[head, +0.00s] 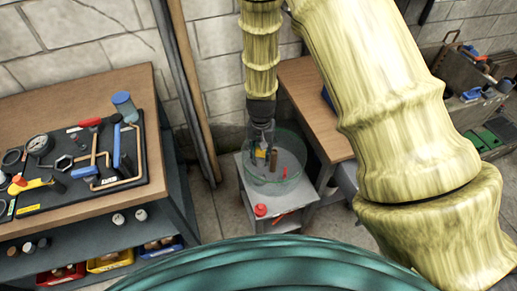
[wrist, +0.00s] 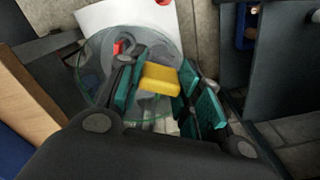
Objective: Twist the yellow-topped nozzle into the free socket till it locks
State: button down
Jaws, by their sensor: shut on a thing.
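My gripper (head: 262,144) points down over a round see-through dish (head: 250,181) on a small white stand. In the wrist view my gripper (wrist: 157,92) has its teal finger pads on either side of the yellow top (wrist: 160,78) of the nozzle and is shut on it. The yellow top also shows small in the head view (head: 260,154). The nozzle's lower part is hidden below the yellow top. A brown upright piece (head: 273,159) stands beside it in the dish. I cannot make out the free socket, or whether the nozzle touches one.
The white stand (head: 245,208) has a red knob-like thing (head: 260,210) at its front. A wooden bench (head: 75,92) with a tool board (head: 85,165) is at left. Another wooden table (head: 312,105) is close at right. A red piece (wrist: 118,47) shows inside the dish.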

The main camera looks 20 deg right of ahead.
jog(key=m, duration=0.1)
jog(key=w+f+m, duration=0.1)
jog(key=m, duration=0.1)
jog(key=shift+w+d+f, duration=0.1)
jog(key=shift+f, duration=0.1)
jog(key=w+f+m+b, duration=0.1)
jog(key=w+f+m, duration=0.1)
jog(key=f+m, duration=0.5)
jog(key=w+d+f+m+b, duration=0.1)
jog(key=f+m, duration=0.6)
jog(key=m, duration=1.3)
jog(key=shift+w+f, duration=0.35)
jog(key=shift+w, duration=0.05)
jog(key=shift+f+b, duration=0.3)
jog(key=shift+f, duration=1.35)
dwell(2.8)
